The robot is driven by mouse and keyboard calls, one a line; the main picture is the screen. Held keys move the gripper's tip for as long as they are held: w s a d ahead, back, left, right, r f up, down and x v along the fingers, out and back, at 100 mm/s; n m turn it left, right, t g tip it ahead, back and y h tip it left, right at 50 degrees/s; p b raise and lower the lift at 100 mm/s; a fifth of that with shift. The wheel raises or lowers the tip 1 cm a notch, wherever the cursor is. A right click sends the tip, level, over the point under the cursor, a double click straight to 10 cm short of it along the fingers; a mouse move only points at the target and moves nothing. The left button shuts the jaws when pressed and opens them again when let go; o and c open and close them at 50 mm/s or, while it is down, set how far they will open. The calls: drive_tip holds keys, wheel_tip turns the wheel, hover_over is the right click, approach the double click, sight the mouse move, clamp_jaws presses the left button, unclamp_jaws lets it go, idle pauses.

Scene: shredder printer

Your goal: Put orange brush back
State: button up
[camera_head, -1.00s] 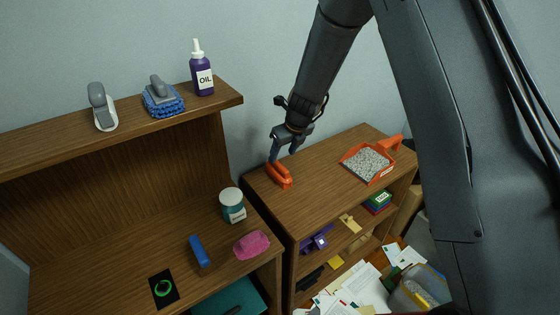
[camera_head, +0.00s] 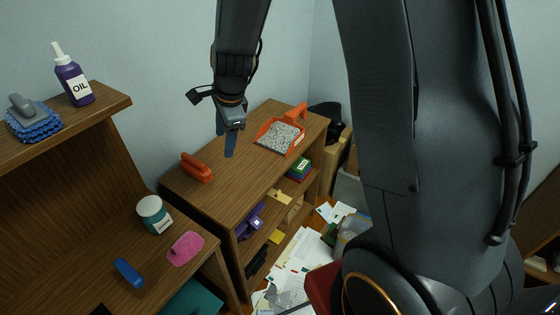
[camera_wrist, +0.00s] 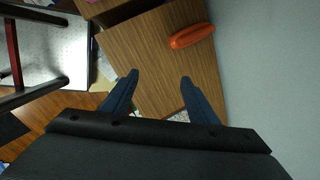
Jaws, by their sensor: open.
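The orange brush (camera_head: 197,167) lies on the left part of the low wooden shelf's top (camera_head: 232,182), near the wall. It also shows in the wrist view (camera_wrist: 191,36), apart from the fingers. My gripper (camera_head: 226,148) is open and empty above the shelf top, to the right of the brush. In the wrist view its two blue fingers (camera_wrist: 158,82) are spread, with bare wood between and beyond them. The orange dustpan (camera_head: 272,148), filled with grey bits, sits on the same top to the right of my gripper.
A higher shelf at left holds an oil bottle (camera_head: 73,76) and a blue scrubber (camera_head: 31,119). Below stand a teal-labelled jar (camera_head: 153,214), a pink cloth (camera_head: 185,248) and a blue block (camera_head: 128,271). Papers (camera_head: 300,257) litter the floor at the shelf's right.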

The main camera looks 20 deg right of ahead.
drive_tip(key=s+d+r+n, duration=0.1)
drive_tip(key=s+d+n, duration=0.2)
drive_tip(key=s+n, duration=0.2)
drive_tip(key=s+d+r+n+h, duration=0.1)
drive_tip(key=s+d+n, duration=0.2)
drive_tip(key=s+n, duration=0.3)
drive_tip(key=s+d+r+n+g, duration=0.1)
drive_tip(key=s+d+n, duration=0.2)
drive_tip(key=s+n, duration=0.3)
drive_tip(key=shift+s+r+h, duration=0.3)
drive_tip(key=shift+s, duration=0.55)
drive_tip(key=shift+d+f, duration=0.1)
